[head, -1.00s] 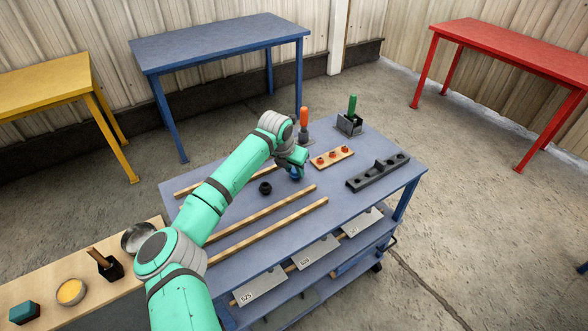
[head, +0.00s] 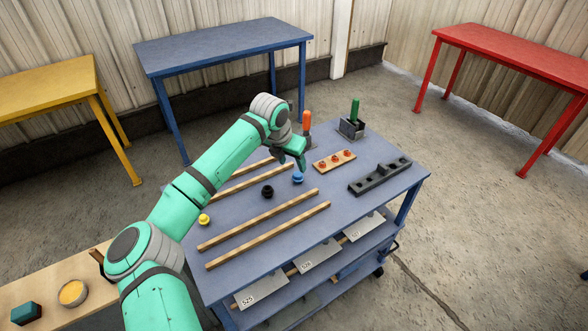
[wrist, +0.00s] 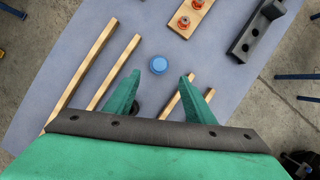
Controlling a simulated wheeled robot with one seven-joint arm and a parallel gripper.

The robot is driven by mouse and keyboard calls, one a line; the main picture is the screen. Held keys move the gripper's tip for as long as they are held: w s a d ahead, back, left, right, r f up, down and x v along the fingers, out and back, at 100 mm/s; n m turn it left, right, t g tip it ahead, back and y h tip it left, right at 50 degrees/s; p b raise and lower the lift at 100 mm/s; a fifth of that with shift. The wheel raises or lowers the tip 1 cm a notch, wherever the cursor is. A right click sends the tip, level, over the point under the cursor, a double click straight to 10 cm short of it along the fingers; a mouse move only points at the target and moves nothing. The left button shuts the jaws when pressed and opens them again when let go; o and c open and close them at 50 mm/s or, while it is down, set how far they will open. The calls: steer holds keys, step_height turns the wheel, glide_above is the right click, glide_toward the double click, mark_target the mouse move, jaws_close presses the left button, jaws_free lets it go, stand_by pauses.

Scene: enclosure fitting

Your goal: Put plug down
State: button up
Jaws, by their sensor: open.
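A blue plug (head: 298,178) stands alone on the blue cart top, beside the wooden rails. In the wrist view, the blue plug (wrist: 158,65) lies just beyond the gap between my fingertips, with nothing touching it. My gripper (head: 291,163) is open and empty above the cart, apart from the plug; its two green fingers (wrist: 161,76) are spread in the wrist view. A black plug (head: 267,191) and a yellow plug (head: 204,219) are also on the cart, further left and nearer.
Wooden rails (head: 262,226) lie across the cart. A wooden board with red pieces (head: 334,161), a dark holed block (head: 380,176), an orange-handled tool (head: 306,122) and a green-handled tool (head: 354,110) stand towards the back and right. Bare cart top lies between them.

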steer(key=s+d+r+g+h, duration=0.1)
steer(key=s+d+h, duration=0.25)
steer(key=d, duration=0.45)
steer(key=s+d+m+g+h, duration=0.1)
steer(key=s+d+h, duration=0.2)
steer(key=s+d, duration=0.35)
steer(key=s+d+r+g+h, duration=0.1)
steer(key=s+d+h, duration=0.15)
steer(key=d, duration=0.75)
steer(key=s+d+r+n+h, duration=0.4)
steer(key=s+d+r+h, duration=0.5)
steer(key=s+h, duration=0.25)
steer(key=s+a+f+n+t+y, duration=0.2)
steer(key=s+a+n+t+y, duration=0.4)
steer(key=n+t, duration=0.6)
steer(key=s+a+f+n+t+y, duration=0.35)
steer(key=a+n+t, duration=0.35)
steer(key=n+t, duration=0.55)
steer(key=s+a+f+n+g+y, duration=0.5)
steer(key=s+a+f, duration=0.4)
steer(key=s, duration=0.3)
steer(key=s+a+f+n+g+y, duration=0.5)
steer(key=s+a+f+n+y, duration=0.3)
steer(key=s, duration=0.3)
steer(key=shift+s+a+f+n, duration=0.35)
steer(key=shift+a+f+n, duration=0.1)
steer(key=shift+a+n, duration=0.25)
steer(key=shift+w, duration=0.15)
